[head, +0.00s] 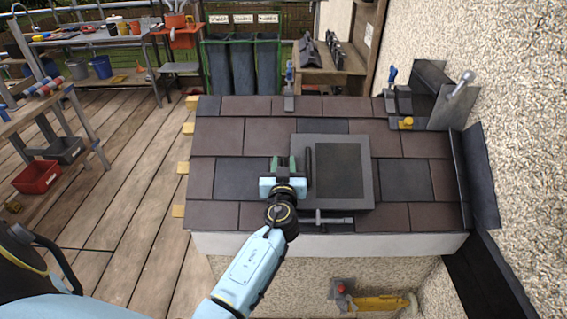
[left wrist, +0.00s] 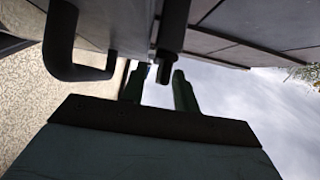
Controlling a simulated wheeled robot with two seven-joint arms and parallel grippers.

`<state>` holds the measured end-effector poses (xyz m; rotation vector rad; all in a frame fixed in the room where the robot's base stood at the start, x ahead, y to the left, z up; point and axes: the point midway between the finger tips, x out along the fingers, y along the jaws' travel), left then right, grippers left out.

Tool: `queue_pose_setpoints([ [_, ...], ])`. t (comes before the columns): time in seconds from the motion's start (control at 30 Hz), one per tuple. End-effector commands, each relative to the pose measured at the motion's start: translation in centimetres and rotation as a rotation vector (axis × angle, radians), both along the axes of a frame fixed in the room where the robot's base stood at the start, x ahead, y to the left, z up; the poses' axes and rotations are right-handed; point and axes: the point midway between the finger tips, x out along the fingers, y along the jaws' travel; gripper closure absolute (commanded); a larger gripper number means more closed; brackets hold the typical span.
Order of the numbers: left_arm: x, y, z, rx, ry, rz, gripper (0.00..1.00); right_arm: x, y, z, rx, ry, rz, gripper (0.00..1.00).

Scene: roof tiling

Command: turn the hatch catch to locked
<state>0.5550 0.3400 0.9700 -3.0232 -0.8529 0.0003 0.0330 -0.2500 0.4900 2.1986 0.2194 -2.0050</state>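The hatch (head: 340,171) is a dark panel in a grey frame, lying shut in the tiled roof. A black bar handle (head: 308,168) stands along its left side; a dark handle also shows in the left wrist view (left wrist: 88,73). My left gripper (head: 283,170) is over the hatch's left edge, beside the handle. In the left wrist view its two fingers (left wrist: 158,88) are apart, with the end of a dark peg (left wrist: 164,72) showing between them. The peg may be the hatch catch; I cannot tell whether the fingers touch it. My gripper hides this spot in the head view. My right gripper is out of view.
A grey metal bar (head: 325,220) lies below the hatch. Tools (head: 289,90) stand along the roof's top edge, and a yellow item (head: 406,123) sits at the upper right. A rough wall (head: 525,120) closes off the right. Wooden decking (head: 125,150) is open on the left.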

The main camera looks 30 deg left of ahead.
Motion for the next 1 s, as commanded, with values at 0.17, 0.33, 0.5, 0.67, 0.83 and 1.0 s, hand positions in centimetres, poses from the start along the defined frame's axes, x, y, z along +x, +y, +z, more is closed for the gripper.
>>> queue_pose_setpoints([
  [0.17, 0.10, 0.10, -0.06, -0.001, 0.001, 0.000, 0.70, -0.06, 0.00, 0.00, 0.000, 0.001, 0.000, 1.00],
  [0.33, 0.09, 0.08, -0.05, -0.001, 0.001, 0.000, 0.78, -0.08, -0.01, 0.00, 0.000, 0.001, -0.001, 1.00],
  [0.5, 0.08, 0.06, -0.05, -0.001, 0.001, 0.000, 1.00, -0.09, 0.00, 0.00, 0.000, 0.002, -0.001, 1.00],
  [0.67, 0.07, 0.07, -0.04, 0.002, 0.002, -0.003, 1.00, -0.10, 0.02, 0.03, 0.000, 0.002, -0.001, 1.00],
  [0.83, 0.07, 0.06, 0.03, 0.018, 0.011, -0.034, 1.00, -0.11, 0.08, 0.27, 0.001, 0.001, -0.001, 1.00],
  [1.0, 0.06, 0.06, 0.12, 0.061, 0.037, -0.106, 1.00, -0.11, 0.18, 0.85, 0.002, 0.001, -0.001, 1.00],
])
